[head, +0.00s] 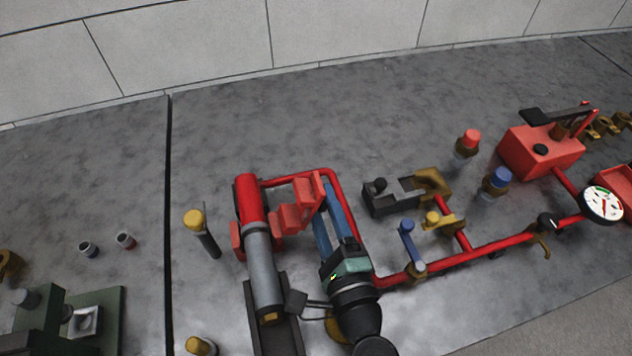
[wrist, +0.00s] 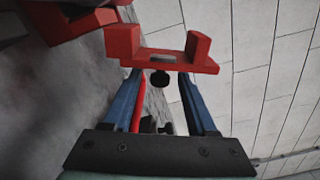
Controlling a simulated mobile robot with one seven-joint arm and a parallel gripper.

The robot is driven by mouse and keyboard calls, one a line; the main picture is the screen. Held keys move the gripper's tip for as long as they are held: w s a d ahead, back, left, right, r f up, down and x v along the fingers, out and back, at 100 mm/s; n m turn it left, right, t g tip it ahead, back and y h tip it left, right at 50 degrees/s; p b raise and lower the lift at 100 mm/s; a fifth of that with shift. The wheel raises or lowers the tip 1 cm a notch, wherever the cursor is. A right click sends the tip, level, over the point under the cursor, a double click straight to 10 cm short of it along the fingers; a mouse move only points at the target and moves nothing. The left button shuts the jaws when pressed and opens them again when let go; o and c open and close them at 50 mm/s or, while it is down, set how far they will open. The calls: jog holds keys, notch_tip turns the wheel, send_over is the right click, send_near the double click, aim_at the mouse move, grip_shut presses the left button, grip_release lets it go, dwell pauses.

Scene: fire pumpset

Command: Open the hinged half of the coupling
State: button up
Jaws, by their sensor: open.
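The coupling sits around the joint of a red pipe (head: 249,200) and a grey pipe (head: 262,265). Its hinged half (head: 294,208), a stepped red piece, stands out to the right of the pipes. Another red part of the coupling (head: 237,240) shows at the pipes' left side. My gripper (head: 325,208) is open, its blue fingers just right of the hinged half. In the wrist view the hinged half (wrist: 165,60) is a red U-shaped bracket across the tips of my gripper (wrist: 160,77). I cannot tell whether they touch.
Red piping (head: 450,265) with a blue-handled valve (head: 410,240) runs to the right towards a gauge (head: 602,204). A black and brass fitting (head: 400,193) lies right of my gripper. A yellow-topped post (head: 200,228) stands left.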

jog(key=shift+x, duration=2.15)
grip_shut()
